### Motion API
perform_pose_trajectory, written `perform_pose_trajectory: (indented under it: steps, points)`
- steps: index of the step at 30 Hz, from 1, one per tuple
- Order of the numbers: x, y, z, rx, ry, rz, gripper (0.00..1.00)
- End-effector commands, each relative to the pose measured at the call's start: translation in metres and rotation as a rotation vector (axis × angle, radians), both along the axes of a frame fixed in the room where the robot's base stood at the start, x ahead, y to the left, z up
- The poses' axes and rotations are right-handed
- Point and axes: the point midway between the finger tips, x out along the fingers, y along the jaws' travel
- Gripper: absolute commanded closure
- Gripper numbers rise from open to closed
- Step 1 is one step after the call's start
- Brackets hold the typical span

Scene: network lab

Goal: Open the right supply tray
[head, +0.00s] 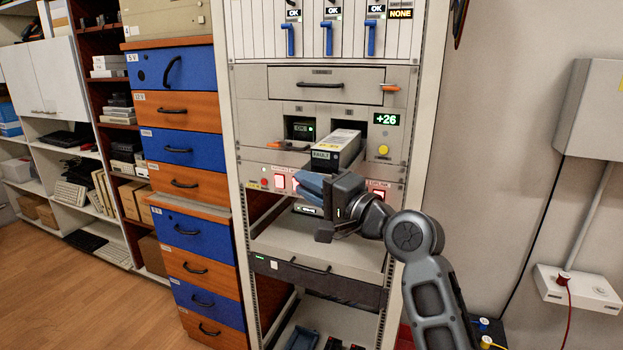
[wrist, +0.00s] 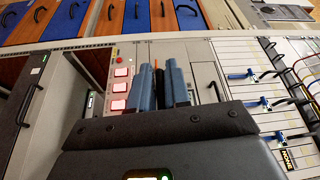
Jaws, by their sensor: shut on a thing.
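The right supply tray (head: 336,150) is a grey box with a FAULT label on its front. It sticks out of the right bay of the rack, below the +26 display. My gripper (head: 308,187) is just below the front of this box. In the wrist view its two blue fingers (wrist: 162,88) are close together, with a thin orange piece (wrist: 157,62) between them. This looks like the tray's handle; where it joins the tray is hidden by the gripper.
The left bay (head: 299,128) has a lit display and an orange lever. A closed drawer (head: 320,84) is above. A grey shelf (head: 320,250) extends below my gripper. Blue and orange drawers (head: 185,180) stand left; a wall box (head: 592,110) hangs right.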

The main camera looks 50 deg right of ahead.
Motion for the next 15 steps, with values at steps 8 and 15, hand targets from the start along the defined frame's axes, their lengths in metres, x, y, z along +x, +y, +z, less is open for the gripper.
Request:
perform_pose_trajectory:
  steps: [8,15]
  points:
    - [-0.0027,0.0056,0.0024,-0.001,-0.005,-0.002,1.0]
    - [-0.0027,0.0058,0.0024,-0.002,-0.006,-0.002,1.0]
